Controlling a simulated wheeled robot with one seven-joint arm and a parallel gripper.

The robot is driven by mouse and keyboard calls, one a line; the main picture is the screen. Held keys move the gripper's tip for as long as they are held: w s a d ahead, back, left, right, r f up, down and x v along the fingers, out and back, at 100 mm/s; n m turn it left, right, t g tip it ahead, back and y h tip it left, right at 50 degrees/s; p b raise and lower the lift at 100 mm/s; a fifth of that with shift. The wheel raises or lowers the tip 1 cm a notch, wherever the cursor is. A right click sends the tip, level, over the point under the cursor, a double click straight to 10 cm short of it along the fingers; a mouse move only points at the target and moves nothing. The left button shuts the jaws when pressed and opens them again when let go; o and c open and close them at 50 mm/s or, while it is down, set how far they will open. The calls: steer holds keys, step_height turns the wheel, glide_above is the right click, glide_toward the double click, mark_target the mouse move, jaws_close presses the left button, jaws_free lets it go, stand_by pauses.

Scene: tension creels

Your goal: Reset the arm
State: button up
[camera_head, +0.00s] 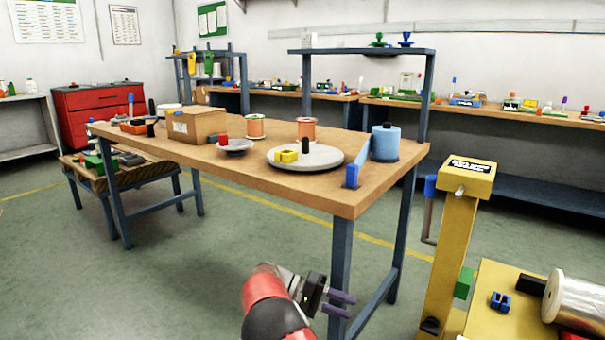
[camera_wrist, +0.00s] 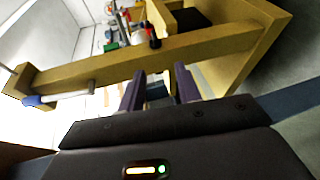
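My gripper (camera_head: 341,303) is at the lower middle of the head view, low in front of the near leg of the wooden workbench (camera_head: 290,190). My red and black arm reaches up to it from the bottom edge. Its two dark purple fingers point right and stand apart with a gap between them. In the wrist view the gripper (camera_wrist: 158,82) also shows its fingers apart, with nothing held between them. Beyond the fingers a yellow beam crosses that view.
A yellow post (camera_head: 452,255) with a blue-handled crank (camera_head: 430,188) stands right of my gripper. A yellow base at lower right carries a silver roll (camera_head: 580,302). The bench holds spools, a cardboard box (camera_head: 197,125) and a grey disc (camera_head: 322,162). Open floor lies left.

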steer(key=s+d+r+n+t+y, duration=0.1)
steer(key=s+d+r+y, duration=0.35)
steer(key=s+r, duration=0.2)
steer(key=s+d+r+t+y, duration=0.2)
steer(key=s+d+r+y, duration=0.25)
steer(key=s+y, duration=0.2)
steer(key=s+a+r+n+t+y, duration=0.1)
steer(key=s+t+y, duration=0.1)
steer(key=s, duration=0.7)
steer(key=s+a+r+t+y, duration=0.2)
steer(key=s+t, duration=0.3)
steer(key=s, duration=0.5)
steer(key=shift+a+r+n, duration=0.2)
steer(key=shift+r+n, duration=0.05)
steer(key=shift+n, duration=0.15)
